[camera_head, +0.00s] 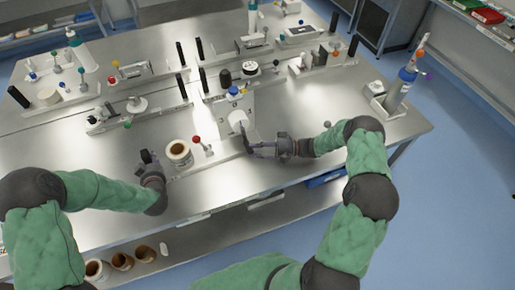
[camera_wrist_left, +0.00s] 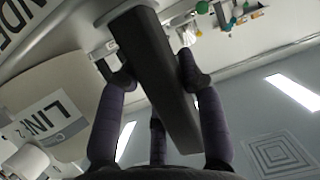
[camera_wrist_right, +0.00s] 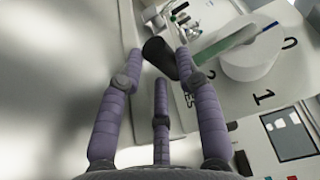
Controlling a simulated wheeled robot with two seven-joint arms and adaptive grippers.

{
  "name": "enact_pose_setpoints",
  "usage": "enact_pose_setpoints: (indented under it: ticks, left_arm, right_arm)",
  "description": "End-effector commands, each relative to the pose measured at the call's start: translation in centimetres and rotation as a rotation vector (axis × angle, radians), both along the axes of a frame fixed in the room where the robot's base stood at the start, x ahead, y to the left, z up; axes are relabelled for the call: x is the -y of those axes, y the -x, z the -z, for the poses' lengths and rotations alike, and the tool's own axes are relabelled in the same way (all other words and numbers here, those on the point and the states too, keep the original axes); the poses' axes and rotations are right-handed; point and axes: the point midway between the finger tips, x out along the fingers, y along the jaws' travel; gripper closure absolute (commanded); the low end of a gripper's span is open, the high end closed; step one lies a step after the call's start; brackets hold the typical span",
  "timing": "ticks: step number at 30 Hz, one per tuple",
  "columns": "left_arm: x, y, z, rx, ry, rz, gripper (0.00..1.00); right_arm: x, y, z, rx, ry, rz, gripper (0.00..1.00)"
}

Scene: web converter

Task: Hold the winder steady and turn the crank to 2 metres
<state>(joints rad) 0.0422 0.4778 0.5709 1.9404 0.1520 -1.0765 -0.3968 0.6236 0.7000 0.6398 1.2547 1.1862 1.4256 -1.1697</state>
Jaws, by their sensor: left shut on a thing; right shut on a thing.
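The winder (camera_head: 238,104) is a pale block near the bench's middle with a white round hub (camera_head: 238,120) on its front. In the right wrist view, the hub (camera_wrist_right: 250,60) carries a green strip, beside a face with printed 0 and 1. My right gripper (camera_head: 248,143) is shut on a dark crank grip (camera_wrist_right: 160,58) beside that face; the crank's arm is mostly hidden. My left gripper (camera_head: 147,157) is shut on a dark bar-shaped handle (camera_wrist_left: 155,75), left of the labelled roll (camera_head: 179,152). The handle's attachment is unclear.
A red-knobbed lever (camera_head: 196,140) stands between the roll and the winder. Racks with several black posts and small parts fill the back of the bench. The bench's right front is clear.

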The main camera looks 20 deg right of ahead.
Motion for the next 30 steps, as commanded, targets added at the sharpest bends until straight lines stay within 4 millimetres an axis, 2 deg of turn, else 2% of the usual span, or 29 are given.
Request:
enact_pose_setpoints:
  ticks: [1, 8, 9, 11, 20, 30]
  left_arm:
    - [0.1, 0.9, 1.4, -0.034, 0.002, 0.003, 1.00]
    - [0.1, 0.9, 1.4, -0.033, 0.002, 0.003, 1.00]
    - [0.1, 0.9, 1.4, -0.033, 0.002, 0.003, 1.00]
    - [0.1, 0.9, 1.4, -0.034, 0.002, 0.003, 1.00]
    - [0.1, 0.9, 1.4, -0.034, 0.002, 0.003, 1.00]
    - [0.1, 0.9, 1.4, -0.035, 0.002, 0.001, 1.00]
  right_arm:
    - [-0.4, 0.5, 1.4, -0.023, 0.011, -0.003, 1.00]
    - [-0.4, 0.5, 1.4, -0.024, 0.011, -0.002, 1.00]
    - [-0.4, 0.5, 1.4, -0.024, 0.011, -0.002, 0.57]
    - [-0.4, 0.5, 1.4, -0.024, 0.011, -0.002, 0.41]
    - [0.1, 0.6, 1.3, -0.024, 0.010, 0.000, 0.41]
    - [4.5, 2.1, 1.0, -0.016, 0.011, 0.004, 0.41]
